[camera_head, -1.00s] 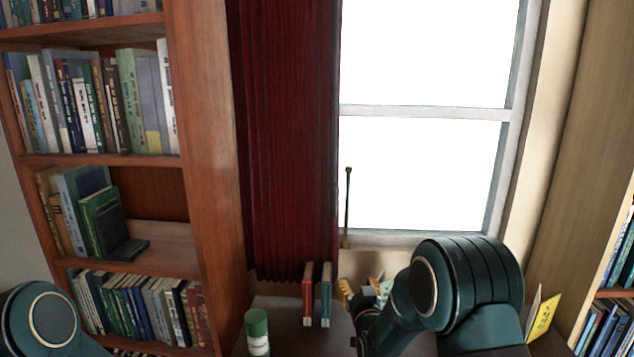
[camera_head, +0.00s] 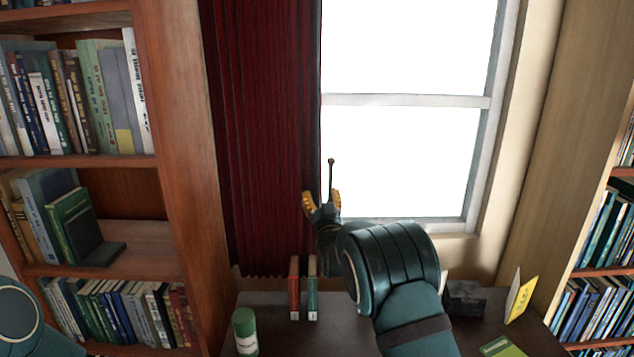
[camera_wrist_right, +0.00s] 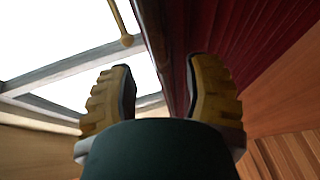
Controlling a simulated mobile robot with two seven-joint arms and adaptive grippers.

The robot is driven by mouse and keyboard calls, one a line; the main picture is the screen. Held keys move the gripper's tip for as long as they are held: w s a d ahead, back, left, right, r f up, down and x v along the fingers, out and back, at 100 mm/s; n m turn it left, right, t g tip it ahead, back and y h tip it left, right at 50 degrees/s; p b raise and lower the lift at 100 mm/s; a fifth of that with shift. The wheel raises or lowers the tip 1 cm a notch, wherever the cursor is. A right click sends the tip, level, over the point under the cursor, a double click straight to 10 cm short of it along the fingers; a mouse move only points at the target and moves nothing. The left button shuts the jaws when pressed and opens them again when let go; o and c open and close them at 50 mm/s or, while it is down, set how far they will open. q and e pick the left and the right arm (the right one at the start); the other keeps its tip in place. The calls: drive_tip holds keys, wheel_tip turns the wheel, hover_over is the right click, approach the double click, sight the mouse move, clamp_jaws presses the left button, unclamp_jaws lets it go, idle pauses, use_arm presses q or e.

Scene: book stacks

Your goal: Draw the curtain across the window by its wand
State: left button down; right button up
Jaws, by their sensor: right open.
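The dark red curtain (camera_head: 262,130) hangs gathered at the left of the bright window (camera_head: 405,150). Its thin brass wand (camera_head: 331,176) has a knob on top and shows upright at the curtain's right edge. My right gripper (camera_head: 322,200) is open, with yellow-padded fingers pointing up by the wand's lower part, which they partly hide. In the right wrist view the wand (camera_wrist_right: 119,18) ends in a knob past the left fingertip, outside the gap of the open gripper (camera_wrist_right: 163,75); the curtain (camera_wrist_right: 240,45) is behind the right finger. My left gripper is out of view.
Bookshelves (camera_head: 185,150) flank the window. The space before the glass is clear.

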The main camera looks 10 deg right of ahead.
sight(318, 186)
drive_tip(key=shift+p+x, duration=0.4)
drive_tip(key=shift+x, duration=2.1)
drive_tip(key=shift+o, duration=0.2)
clamp_jaws()
